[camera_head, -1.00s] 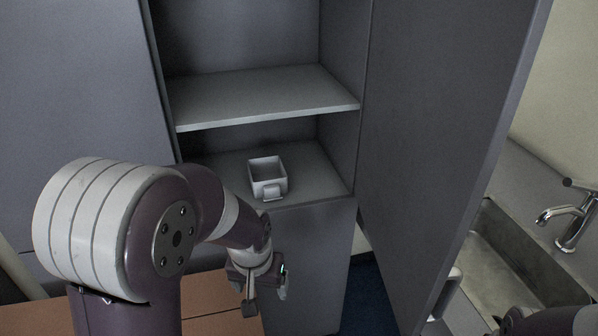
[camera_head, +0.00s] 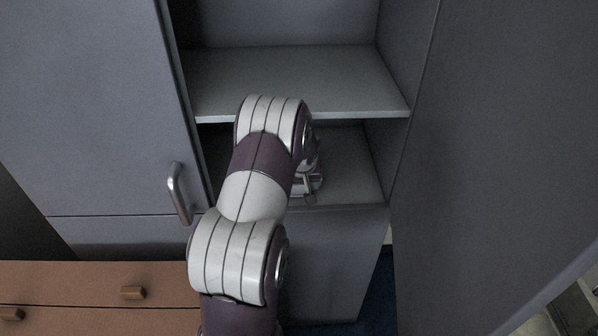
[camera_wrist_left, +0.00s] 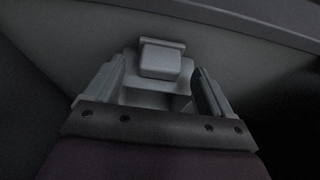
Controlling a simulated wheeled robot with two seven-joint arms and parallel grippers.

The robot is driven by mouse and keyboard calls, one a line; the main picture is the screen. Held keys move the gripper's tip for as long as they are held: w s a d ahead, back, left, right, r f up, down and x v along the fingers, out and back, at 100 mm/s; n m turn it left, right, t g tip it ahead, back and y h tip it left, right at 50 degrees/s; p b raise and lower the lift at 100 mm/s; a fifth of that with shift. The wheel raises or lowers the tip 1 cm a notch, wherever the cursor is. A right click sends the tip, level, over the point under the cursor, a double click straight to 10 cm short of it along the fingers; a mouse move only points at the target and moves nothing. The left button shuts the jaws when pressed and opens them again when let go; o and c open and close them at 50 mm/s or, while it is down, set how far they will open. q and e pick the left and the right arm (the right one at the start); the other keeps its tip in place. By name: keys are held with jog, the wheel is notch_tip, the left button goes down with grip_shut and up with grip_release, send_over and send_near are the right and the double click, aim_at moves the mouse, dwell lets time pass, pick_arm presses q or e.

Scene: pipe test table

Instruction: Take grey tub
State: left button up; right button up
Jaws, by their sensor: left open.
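The grey tub (camera_wrist_left: 160,62) shows in the left wrist view, with its blocky front handle between the two fingers. In the head view my left arm hides most or all of the tub on the lower cabinet shelf. My left gripper (camera_head: 311,184) is at the front of that shelf, partly behind my arm. In the left wrist view its fingers (camera_wrist_left: 158,80) are open, one on each side of the handle, and I cannot tell whether they touch it. My right gripper is not in view.
The upper shelf (camera_head: 300,80) lies just above and behind my arm. The open cabinet door (camera_head: 490,150) stands to the right. A closed door with a metal handle (camera_head: 178,194) is to the left. A brown drawer unit (camera_head: 90,285) is at the lower left.

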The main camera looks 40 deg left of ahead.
pick_arm(q)
jog(key=shift+w+a+f, duration=0.15)
jog(key=shift+w+f, duration=0.05)
jog(key=shift+f, duration=0.3)
jog(key=shift+r, duration=0.1)
jog(key=c, duration=1.2)
